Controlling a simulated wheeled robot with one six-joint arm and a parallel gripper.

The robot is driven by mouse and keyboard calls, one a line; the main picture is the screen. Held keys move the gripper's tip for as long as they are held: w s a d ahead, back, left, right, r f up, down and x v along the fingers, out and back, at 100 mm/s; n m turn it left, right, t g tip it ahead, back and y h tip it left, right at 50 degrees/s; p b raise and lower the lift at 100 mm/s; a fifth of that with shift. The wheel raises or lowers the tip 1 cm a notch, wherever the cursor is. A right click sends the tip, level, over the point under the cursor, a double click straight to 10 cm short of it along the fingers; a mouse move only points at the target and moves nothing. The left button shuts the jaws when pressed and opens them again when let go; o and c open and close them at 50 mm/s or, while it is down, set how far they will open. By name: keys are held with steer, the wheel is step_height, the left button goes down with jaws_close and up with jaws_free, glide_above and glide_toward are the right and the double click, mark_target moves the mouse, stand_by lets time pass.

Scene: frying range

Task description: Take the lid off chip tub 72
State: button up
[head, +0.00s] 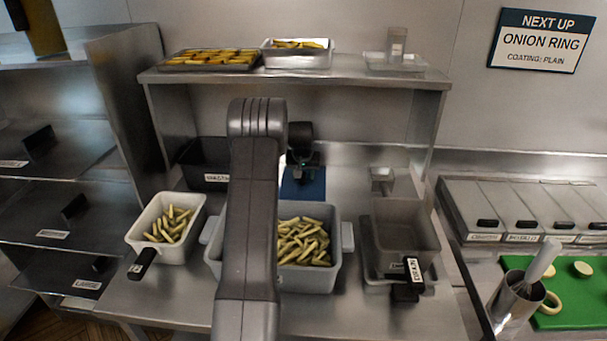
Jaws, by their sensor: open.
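No tub in the head view carries a number I can read as 72, so I cannot tell which one is chip tub 72. A white tub (133,235) of chips stands open at the left of the counter. A larger grey tub (320,279) of chips stands open in the middle, partly hidden by my arm. My gripper (303,178) is open behind that grey tub, above a blue patch (305,190). Nothing shows between its fingers, though they are small and dark. I cannot make out a lid on either chip tub.
An empty grey container (405,225) with a black handle stands at the right. A dark labelled bin (205,160) stands behind, left of my arm. The raised shelf (350,74) holds trays of chips and a clear container (396,45). A metal cup (513,300) stands near a green board (585,305).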

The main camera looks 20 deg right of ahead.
steer(key=b+v, duration=0.2)
steer(key=v, duration=1)
steer(key=p+x, duration=0.2)
steer(key=x, duration=1)
steer(key=shift+w+r+p, duration=0.1)
steer(key=shift+r+p, duration=0.1)
steer(key=shift+p, duration=0.1)
steer(key=shift+r, duration=0.1)
